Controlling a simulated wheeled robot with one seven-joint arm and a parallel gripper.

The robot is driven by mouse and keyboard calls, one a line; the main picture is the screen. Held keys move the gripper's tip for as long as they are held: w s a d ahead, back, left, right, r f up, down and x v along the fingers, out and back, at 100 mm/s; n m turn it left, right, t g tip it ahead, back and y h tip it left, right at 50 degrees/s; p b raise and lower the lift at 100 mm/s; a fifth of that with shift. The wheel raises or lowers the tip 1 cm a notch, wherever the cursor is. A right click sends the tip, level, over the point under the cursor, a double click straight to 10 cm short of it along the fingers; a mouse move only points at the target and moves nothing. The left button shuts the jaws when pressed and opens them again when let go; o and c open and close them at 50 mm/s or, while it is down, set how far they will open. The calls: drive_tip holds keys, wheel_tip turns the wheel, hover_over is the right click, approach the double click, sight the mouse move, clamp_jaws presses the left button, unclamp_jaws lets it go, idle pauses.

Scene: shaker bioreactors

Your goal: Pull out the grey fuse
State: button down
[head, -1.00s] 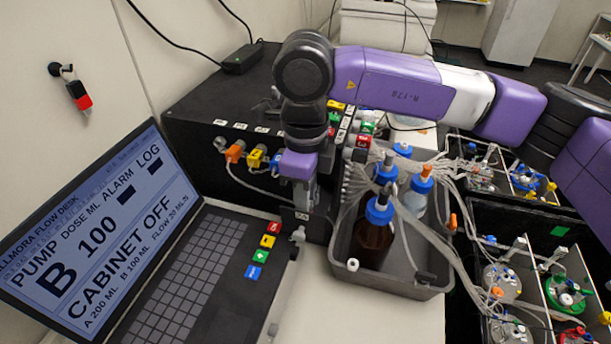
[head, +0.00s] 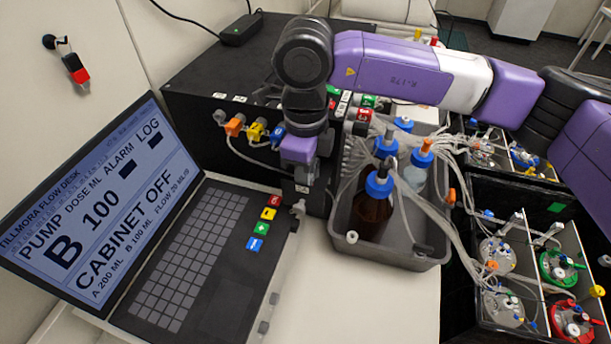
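My gripper (head: 302,192) points down beside the upper right corner of the laptop-like flow desk (head: 205,260). Its fingers are small and dark against a dark background, so I cannot tell whether they are open or shut. A small light-grey knob-like piece (head: 298,207) stands at the desk's right edge, right by the fingertips. I cannot tell whether they touch it. More small grey pieces (head: 274,298) sit lower along the same edge. None is clearly readable as the grey fuse. The desk's screen shows "PUMP B 100" and "CABINET OFF".
A grey tray (head: 385,258) with brown and clear blue-capped bottles and many tubes stands right of my gripper. A black cabinet (head: 195,95) with coloured connectors is behind. Shaker vessels (head: 497,255) are at the right. The white table front (head: 350,310) is clear.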

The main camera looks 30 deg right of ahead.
drive_tip(key=shift+r, duration=0.2)
drive_tip(key=shift+w+r, duration=0.1)
drive_tip(key=shift+r, duration=0.4)
drive_tip(key=shift+r, duration=0.2)
drive_tip(key=shift+r, duration=0.7)
drive_tip(key=c, duration=1.3)
unclamp_jaws()
drive_tip(key=shift+o, duration=0.2)
